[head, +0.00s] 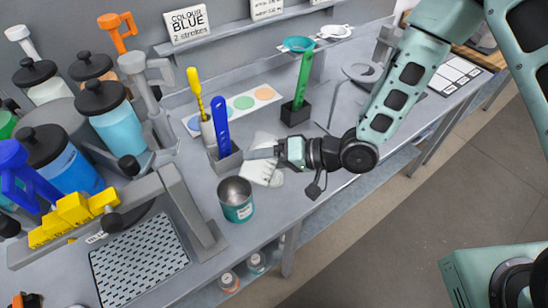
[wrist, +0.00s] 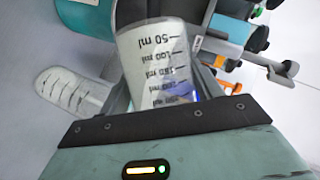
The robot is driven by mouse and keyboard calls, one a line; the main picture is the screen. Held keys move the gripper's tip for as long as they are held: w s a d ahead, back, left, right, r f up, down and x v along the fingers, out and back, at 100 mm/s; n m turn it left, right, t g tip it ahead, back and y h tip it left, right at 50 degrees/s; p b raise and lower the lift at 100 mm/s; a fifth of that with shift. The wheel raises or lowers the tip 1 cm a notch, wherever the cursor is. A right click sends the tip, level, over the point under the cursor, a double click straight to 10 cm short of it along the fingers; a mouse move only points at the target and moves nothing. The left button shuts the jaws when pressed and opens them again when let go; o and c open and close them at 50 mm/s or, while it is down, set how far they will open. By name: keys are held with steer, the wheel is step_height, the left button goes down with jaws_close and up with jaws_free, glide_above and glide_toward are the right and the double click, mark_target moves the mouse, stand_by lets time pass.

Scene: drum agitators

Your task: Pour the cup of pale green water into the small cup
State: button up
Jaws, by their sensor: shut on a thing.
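My gripper (head: 258,152) is over the bench, with its fingers pointing left. In the wrist view the fingers (wrist: 165,95) are shut on a clear cup (wrist: 155,62) with dark ml marks. The marks read upside down in this view. A second clear graduated cup (wrist: 72,92) is to the left, apart from the held one. In the head view the pale clear cups overlap around the gripper, one showing just below it (head: 262,174). I cannot make out any pale green water or its level in either cup.
A teal open tin (head: 237,203) stands in front of the gripper. A holder (head: 226,160) with a blue stick is just left, and a black holder (head: 295,113) with a green stick is behind. Drums with agitators (head: 112,125) crowd the left. The bench's front edge is close.

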mark_target(261, 177)
stand_by(1.3)
steer(key=shift+s+r+n+t+h+b, duration=0.1)
steer(key=shift+r+n+t+h+b, duration=0.25)
steer(key=shift+n+b, duration=0.4)
steer(key=shift+s+a+f+n+t+h+b, duration=0.1)
steer(key=shift+f+n+t+h+b, duration=0.3)
steer(key=shift+b, duration=0.6)
steer(key=shift+r+n, duration=0.1)
steer(key=shift+n, duration=0.15)
steer(key=shift+f+t+b, duration=0.2)
steer(key=shift+t+b, duration=0.05)
steer(key=shift+b, duration=0.05)
steer(key=s+n+b, duration=0.1)
steer(key=a+r+n+t+b, duration=0.1)
steer(key=b, duration=0.1)
steer(key=shift+s+t+h, duration=0.3)
steer(key=shift+s+h, duration=0.05)
steer(key=n+b, duration=0.1)
steer(key=b, duration=0.1)
steer(key=s+n+t+b, duration=0.1)
steer(key=b, duration=0.2)
steer(key=shift+s+a+f+t+h, duration=0.2)
steer(key=shift+a+f+t+h, duration=0.1)
steer(key=shift+f, duration=0.1)
steer(key=shift+s+a+n, duration=0.1)
steer(key=shift+s+n, duration=0.1)
steer(key=shift+n, duration=0.3)
